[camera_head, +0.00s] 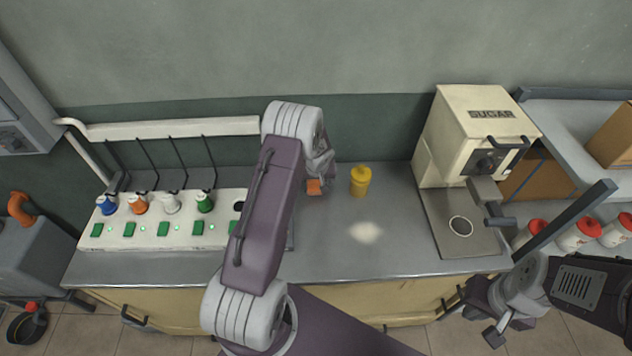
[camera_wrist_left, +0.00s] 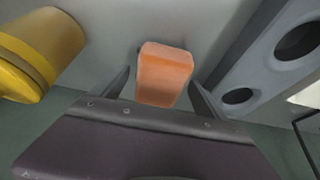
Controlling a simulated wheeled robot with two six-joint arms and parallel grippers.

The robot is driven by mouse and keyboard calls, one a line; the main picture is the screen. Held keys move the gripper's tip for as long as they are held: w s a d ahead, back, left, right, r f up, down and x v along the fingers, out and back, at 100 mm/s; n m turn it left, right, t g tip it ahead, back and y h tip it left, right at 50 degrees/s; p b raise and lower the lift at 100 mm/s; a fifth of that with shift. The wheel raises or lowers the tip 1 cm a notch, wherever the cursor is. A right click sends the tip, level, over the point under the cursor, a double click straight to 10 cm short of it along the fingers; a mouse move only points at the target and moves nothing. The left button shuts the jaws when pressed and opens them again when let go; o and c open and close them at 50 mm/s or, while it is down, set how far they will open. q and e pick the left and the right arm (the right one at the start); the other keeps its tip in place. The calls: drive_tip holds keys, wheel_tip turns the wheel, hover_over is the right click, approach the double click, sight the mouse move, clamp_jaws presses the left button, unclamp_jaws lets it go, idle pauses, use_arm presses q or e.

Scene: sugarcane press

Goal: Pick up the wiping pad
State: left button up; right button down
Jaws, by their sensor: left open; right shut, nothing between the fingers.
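The wiping pad is an orange block (camera_head: 314,187) on the grey counter, just left of the yellow container. In the left wrist view the orange pad (camera_wrist_left: 165,74) stands between the two dark fingers. My left gripper (camera_wrist_left: 158,88) is open, with a finger on each side of the pad and a gap showing. In the head view my left gripper (camera_head: 318,178) is directly over the pad and hides part of it. My right gripper (camera_head: 492,318) is shut and empty at the lower right, in front of the counter, away from the pad.
A yellow container (camera_head: 360,181) stands close by the pad; it also shows in the left wrist view (camera_wrist_left: 38,52). A pale spill (camera_head: 366,232) lies on the counter. The sugar machine (camera_head: 470,140) is at right, a panel with coloured knobs (camera_head: 160,232) at left.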

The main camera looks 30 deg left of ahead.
use_arm(q)
drive_tip(key=shift+s+r, duration=0.1)
drive_tip(key=c, duration=1.5)
drive_tip(key=shift+o, duration=0.2)
wheel_tip(320, 180, up, 9)
drive_tip(key=shift+p, duration=0.7)
drive_tip(key=shift+r, duration=0.45)
